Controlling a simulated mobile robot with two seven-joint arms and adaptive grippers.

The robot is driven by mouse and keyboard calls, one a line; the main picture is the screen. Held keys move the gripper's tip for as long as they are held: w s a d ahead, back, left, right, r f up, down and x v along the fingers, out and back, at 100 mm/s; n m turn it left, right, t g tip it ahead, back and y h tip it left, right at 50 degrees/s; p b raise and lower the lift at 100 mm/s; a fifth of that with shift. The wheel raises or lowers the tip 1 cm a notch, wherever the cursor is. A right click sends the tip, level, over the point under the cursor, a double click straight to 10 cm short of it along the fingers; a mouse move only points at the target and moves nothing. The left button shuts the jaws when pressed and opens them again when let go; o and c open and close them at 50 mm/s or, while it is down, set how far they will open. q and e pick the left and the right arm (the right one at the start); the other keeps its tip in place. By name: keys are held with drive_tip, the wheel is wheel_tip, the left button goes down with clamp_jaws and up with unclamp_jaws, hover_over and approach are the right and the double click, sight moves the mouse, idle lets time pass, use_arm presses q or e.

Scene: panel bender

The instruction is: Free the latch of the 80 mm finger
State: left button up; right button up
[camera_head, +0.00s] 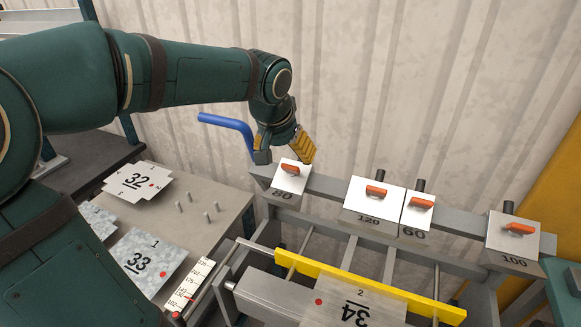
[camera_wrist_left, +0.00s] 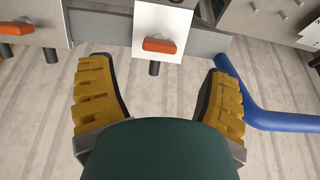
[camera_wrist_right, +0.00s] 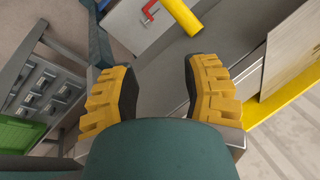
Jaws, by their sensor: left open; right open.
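The 80 mm finger (camera_head: 287,181) sits at the left end of the grey rail, with its number 80 on the front. Its orange latch (camera_head: 290,169) lies on top; the latch also shows in the left wrist view (camera_wrist_left: 159,46), lying crosswise on the pale block. My left gripper (camera_head: 285,147) is just behind and above this finger. In the left wrist view it is open and empty (camera_wrist_left: 158,95), its yellow pads spread either side of the latch but short of it. My right gripper (camera_wrist_right: 158,90) is open and empty, seen only in its own wrist view.
Fingers 120 (camera_head: 372,203), 60 (camera_head: 416,214) and 100 (camera_head: 513,239) stand along the rail to the right, each with an orange latch. A blue bent handle (camera_head: 228,122) rises behind the left gripper. A yellow bar (camera_head: 352,284) and sheet 34 (camera_head: 335,307) lie in front.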

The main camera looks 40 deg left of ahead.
sight(290, 165)
use_arm(q)
drive_tip(key=x, duration=0.7)
drive_tip(key=shift+r, duration=0.1)
drive_tip(key=c, duration=1.2)
